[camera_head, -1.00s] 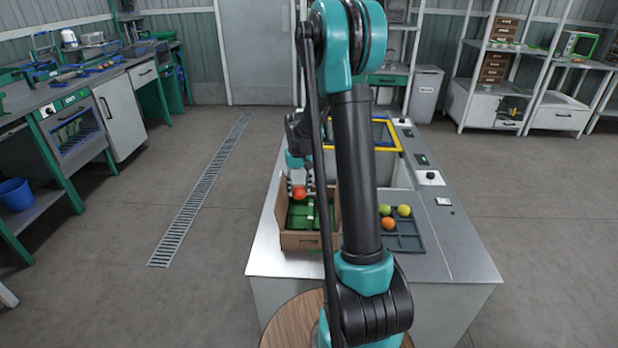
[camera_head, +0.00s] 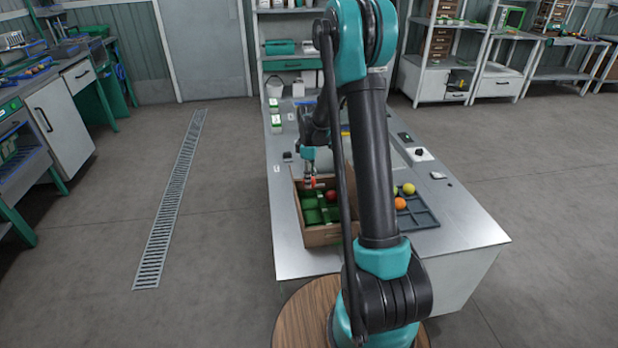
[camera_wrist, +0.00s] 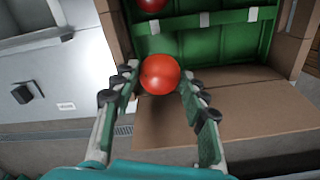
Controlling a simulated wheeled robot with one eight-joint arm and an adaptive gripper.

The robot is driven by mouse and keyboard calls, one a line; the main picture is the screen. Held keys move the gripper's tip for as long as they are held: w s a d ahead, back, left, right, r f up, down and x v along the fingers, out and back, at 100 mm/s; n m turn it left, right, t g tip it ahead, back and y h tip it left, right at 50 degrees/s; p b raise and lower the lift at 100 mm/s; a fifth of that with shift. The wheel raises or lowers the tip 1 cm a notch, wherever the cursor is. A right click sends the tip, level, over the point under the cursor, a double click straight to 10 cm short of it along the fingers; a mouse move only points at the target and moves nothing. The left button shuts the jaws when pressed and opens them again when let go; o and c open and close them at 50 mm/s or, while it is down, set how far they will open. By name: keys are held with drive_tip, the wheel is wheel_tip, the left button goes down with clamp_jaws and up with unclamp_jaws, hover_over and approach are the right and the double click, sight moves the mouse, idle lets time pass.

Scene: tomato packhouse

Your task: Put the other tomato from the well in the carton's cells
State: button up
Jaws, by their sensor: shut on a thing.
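The carton (camera_head: 322,236) is an open brown box with green cells, on the metal bench left of my arm. A red tomato (camera_head: 331,194) lies in one of its cells; part of it shows at the top of the wrist view (camera_wrist: 152,4). My gripper (camera_head: 311,183) is over the carton's far left part. In the wrist view my gripper (camera_wrist: 160,84) is shut on another red tomato (camera_wrist: 160,74), which shows against the carton wall and green cells. I cannot tell its exact height above the cells. The well is mostly hidden behind my arm.
A dark sectioned tray (camera_head: 424,218) right of my arm holds an orange tomato (camera_head: 400,203) and a yellow one (camera_head: 408,188). Small white-and-green boxes (camera_head: 275,118) stand at the bench's far left. Bare bench top (camera_head: 286,235) lies left of the carton.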

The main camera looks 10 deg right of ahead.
drive_tip(key=shift+w+a+f+n, duration=0.1)
drive_tip(key=shift+a+f+n, duration=0.1)
drive_tip(key=shift+n, duration=0.2)
drive_tip(key=shift+f, duration=3.35)
drive_tip(key=shift+d, duration=0.15)
drive_tip(key=o, duration=0.9)
drive_tip(key=shift+c, duration=0.5)
drive_tip(key=shift+c, duration=1.2)
